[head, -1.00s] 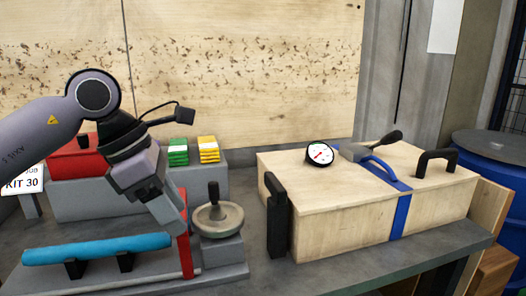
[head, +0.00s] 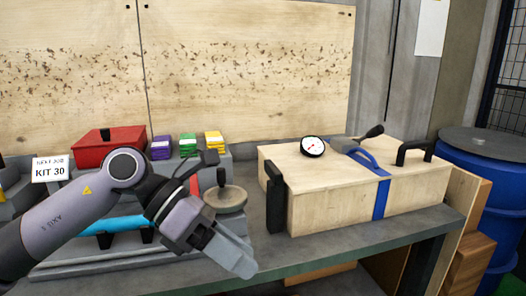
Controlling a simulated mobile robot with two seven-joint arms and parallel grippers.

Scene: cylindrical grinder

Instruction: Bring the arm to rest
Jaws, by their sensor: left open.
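My left arm comes in from the left, and its gripper (head: 240,262) is low in front of the grinder, near the bench's front edge. Its jaws point down and to the right, open, with nothing seen between them. A blue cylinder (head: 127,224) lies on the grinder's grey bed, partly hidden behind my arm. A grey handwheel (head: 227,197) stands just behind my gripper. My right gripper is not in view.
A wooden case (head: 345,208) with a blue strap, black handles and a dial gauge (head: 312,146) stands on the grey bench (head: 330,254). A red box (head: 108,148), coloured stacks and a KIT 30 sign (head: 50,170) are behind. A blue barrel (head: 480,180) stands right.

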